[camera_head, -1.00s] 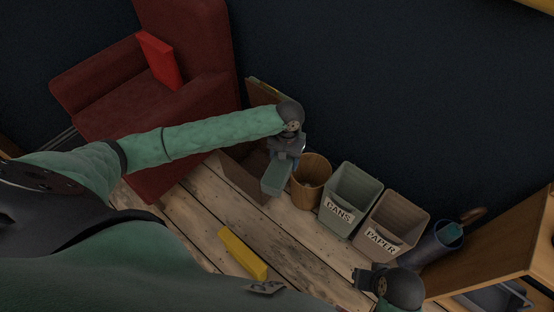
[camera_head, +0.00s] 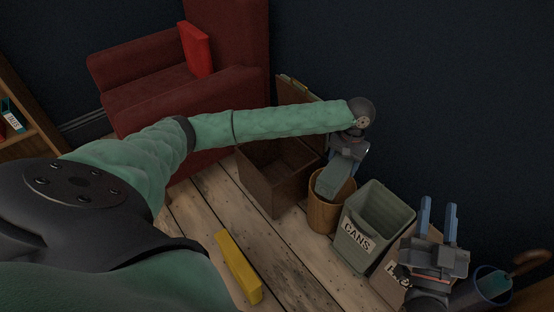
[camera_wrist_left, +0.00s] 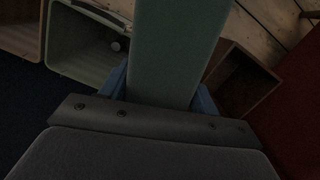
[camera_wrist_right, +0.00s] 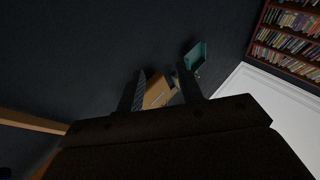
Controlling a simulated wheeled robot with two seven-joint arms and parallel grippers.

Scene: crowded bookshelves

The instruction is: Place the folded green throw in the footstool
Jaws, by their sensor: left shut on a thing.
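The folded green throw (camera_head: 336,178) is a long grey-green block. It hangs from my left gripper (camera_head: 346,155), which is shut on it. In the head view it overlaps the mouth of the wicker basket; I cannot tell its height above it. It fills the middle of the left wrist view (camera_wrist_left: 175,50). The footstool (camera_head: 268,192) looks like the open, empty brown box left of the basket, its lid raised behind. It also shows right of the throw in the left wrist view (camera_wrist_left: 238,85). My right gripper (camera_head: 437,210) is open and empty over the paper bin.
The wicker basket (camera_head: 322,215), the cans bin (camera_head: 357,238) and the paper bin (camera_head: 392,270) stand in a row right of the footstool. A red armchair (camera_head: 150,95) is behind left. A yellow block (camera_head: 238,266) lies on the floor. An umbrella stand (camera_head: 490,285) is far right.

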